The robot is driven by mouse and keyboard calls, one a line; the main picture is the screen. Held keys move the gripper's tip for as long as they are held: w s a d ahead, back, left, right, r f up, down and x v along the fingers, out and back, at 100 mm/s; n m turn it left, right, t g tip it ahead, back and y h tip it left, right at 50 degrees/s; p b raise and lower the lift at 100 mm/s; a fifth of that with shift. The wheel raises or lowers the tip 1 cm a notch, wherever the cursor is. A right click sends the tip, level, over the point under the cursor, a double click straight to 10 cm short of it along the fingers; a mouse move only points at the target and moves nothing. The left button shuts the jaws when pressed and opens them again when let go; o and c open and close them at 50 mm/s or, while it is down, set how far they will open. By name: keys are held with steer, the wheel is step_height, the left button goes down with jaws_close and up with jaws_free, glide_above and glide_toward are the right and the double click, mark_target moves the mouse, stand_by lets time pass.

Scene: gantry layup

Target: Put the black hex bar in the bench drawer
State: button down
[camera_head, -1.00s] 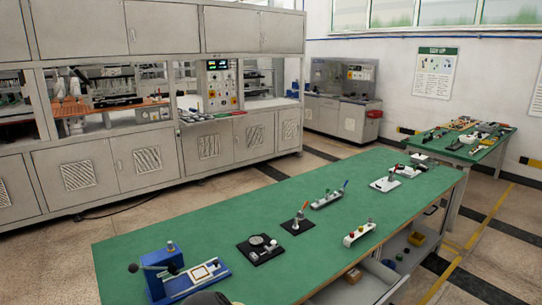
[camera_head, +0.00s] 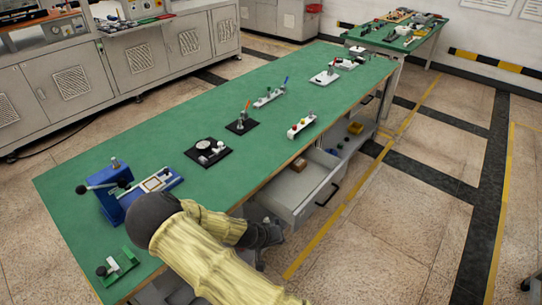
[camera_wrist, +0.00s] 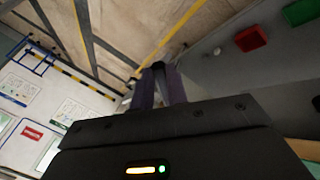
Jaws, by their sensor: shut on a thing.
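My gripper (camera_head: 268,238) is at the front edge of the green bench, just left of the open bench drawer (camera_head: 312,203). In the wrist view my gripper (camera_wrist: 158,78) has its two fingers close together, shut on a small dark thing at their tips, taken as the black hex bar (camera_wrist: 158,66). Only a bit of it shows, and its six-sided shape cannot be made out. In the head view the bar cannot be told from the dark gripper. The drawer is pulled out, grey, with a dark handle; a small brown block (camera_head: 298,164) lies at its back.
The green bench top (camera_head: 150,160) carries a blue press (camera_head: 120,195), a black fixture plate (camera_head: 207,152) and several other fixtures. A lower shelf (camera_head: 350,140) holds a yellow item. In the wrist view a red bin (camera_wrist: 250,39) lies at upper right. Floor right of the drawer is clear.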

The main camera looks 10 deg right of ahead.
stand_by(0.4)
step_height(320, 180, up, 17)
steer(key=p, duration=1.7)
